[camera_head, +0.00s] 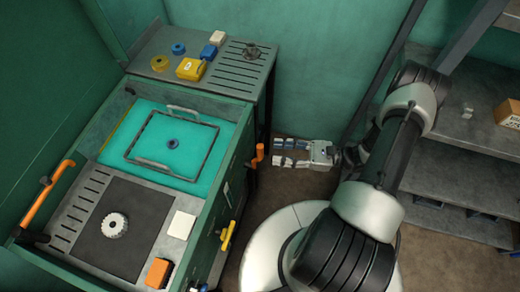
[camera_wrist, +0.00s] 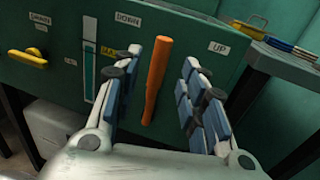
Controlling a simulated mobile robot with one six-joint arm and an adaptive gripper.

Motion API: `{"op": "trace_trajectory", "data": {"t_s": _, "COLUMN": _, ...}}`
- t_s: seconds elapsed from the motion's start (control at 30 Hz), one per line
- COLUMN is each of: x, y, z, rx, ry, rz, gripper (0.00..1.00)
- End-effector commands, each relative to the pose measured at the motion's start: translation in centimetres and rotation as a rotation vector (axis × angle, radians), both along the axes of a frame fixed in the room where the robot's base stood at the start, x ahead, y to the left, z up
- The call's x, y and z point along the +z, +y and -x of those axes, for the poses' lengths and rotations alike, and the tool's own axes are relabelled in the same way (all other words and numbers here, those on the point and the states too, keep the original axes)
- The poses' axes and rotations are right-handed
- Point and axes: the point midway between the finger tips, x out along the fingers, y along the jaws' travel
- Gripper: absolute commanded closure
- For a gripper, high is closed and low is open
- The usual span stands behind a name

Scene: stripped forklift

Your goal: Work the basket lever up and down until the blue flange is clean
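The orange basket lever (camera_wrist: 157,80) stands on the washer's green front between the labels DOWN and UP, tilted slightly right at its top. It also shows in the head view (camera_head: 260,153). My gripper (camera_head: 277,153) is open and points at the lever. In the wrist view the lever appears between its spread fingers (camera_wrist: 153,95), with gaps on both sides; in the head view it is just beyond the fingertips. The blue flange (camera_head: 173,143) sits inside the wire basket (camera_head: 153,163) in the teal liquid. Its cleanliness is too small to tell.
A yellow handle (camera_head: 227,236) is on the front panel, left of a level gauge (camera_wrist: 89,62) in the wrist view. The side table (camera_head: 238,76) holds another blue ring, yellow and blue parts. A white gear (camera_head: 115,225) lies on a dark mat. A shelf stands right.

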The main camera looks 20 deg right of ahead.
Motion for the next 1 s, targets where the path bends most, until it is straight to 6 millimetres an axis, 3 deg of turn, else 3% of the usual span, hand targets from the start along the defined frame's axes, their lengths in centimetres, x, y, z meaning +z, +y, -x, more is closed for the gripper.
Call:
{"op": "trace_trajectory", "data": {"t_s": 0.2, "x": -0.1, "y": 4.1, "z": -1.7, "rx": 0.006, "ry": 0.0, "rz": 0.001, "gripper": 0.61}}
{"op": "trace_trajectory", "data": {"t_s": 0.4, "x": 0.0, "y": 6.0, "z": -2.7, "rx": 0.003, "ry": 0.0, "rz": 0.0, "gripper": 0.61}}
{"op": "trace_trajectory", "data": {"t_s": 0.77, "x": 0.0, "y": 6.4, "z": -2.9, "rx": 0.001, "ry": 0.0, "rz": 0.001, "gripper": 0.61}}
{"op": "trace_trajectory", "data": {"t_s": 1.0, "x": 0.0, "y": 6.4, "z": -2.9, "rx": 0.001, "ry": 0.0, "rz": 0.001, "gripper": 0.77}}
